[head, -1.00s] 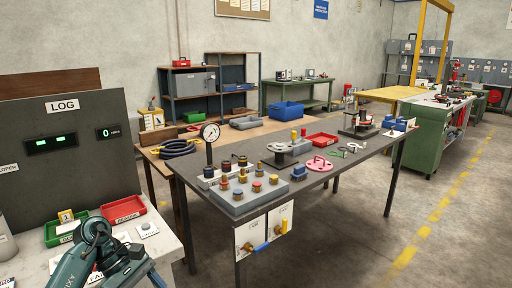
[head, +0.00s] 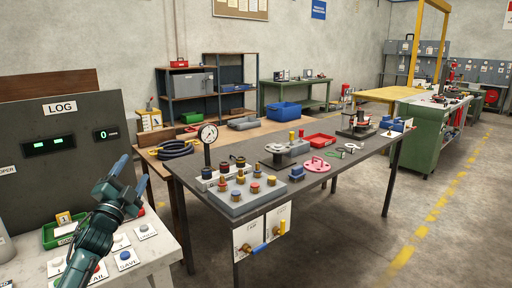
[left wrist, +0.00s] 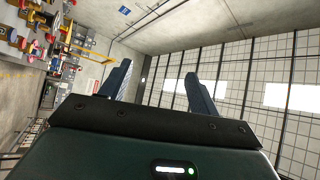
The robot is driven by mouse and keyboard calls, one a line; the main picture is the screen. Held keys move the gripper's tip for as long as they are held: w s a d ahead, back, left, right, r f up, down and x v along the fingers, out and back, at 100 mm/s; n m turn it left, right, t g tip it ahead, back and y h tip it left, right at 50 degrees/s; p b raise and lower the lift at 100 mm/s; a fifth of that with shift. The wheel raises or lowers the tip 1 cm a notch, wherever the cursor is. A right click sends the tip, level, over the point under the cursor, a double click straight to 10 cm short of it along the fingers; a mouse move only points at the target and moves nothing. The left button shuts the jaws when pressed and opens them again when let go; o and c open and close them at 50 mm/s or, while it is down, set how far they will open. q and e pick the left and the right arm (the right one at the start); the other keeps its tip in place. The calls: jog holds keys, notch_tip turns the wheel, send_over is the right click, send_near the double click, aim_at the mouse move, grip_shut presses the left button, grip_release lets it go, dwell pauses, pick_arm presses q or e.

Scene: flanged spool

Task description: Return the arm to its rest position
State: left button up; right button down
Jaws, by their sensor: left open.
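My left gripper (head: 130,180) is raised in front of the LOG panel (head: 62,145) at the left of the head view, above the white button table. Its two blue fingers point up and stand apart with nothing between them. In the left wrist view the fingers (left wrist: 158,88) are also spread and empty, with the room's wall and windows beyond. My right gripper is not in view.
The white table (head: 155,252) below the arm holds several buttons and a green tray (head: 60,232). Open floor lies at right.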

pick_arm(q)
jog(key=a+f+n+g+y, duration=0.3)
jog(key=f+n+g+y, duration=0.15)
jog(key=f+n, duration=0.65)
jog(key=s+d+f+g+h, duration=0.3)
jog(key=s+d+f, duration=0.45)
jog(key=f, duration=0.45)
jog(key=s+d+f+g+h, duration=0.1)
jog(key=s+d+f, duration=0.3)
jog(key=s, duration=0.6)
jog(key=s+d+f+g+h, duration=0.1)
jog(key=s+d+f+g, duration=0.1)
jog(key=s, duration=0.8)
jog(key=s+d+f+g+h, duration=0.1)
jog(key=s+d+f, duration=0.4)
jog(key=s, duration=0.5)
jog(key=shift+s+d+f, duration=0.3)
jog(key=shift+s+d, duration=0.1)
jog(key=shift+d, duration=0.65)
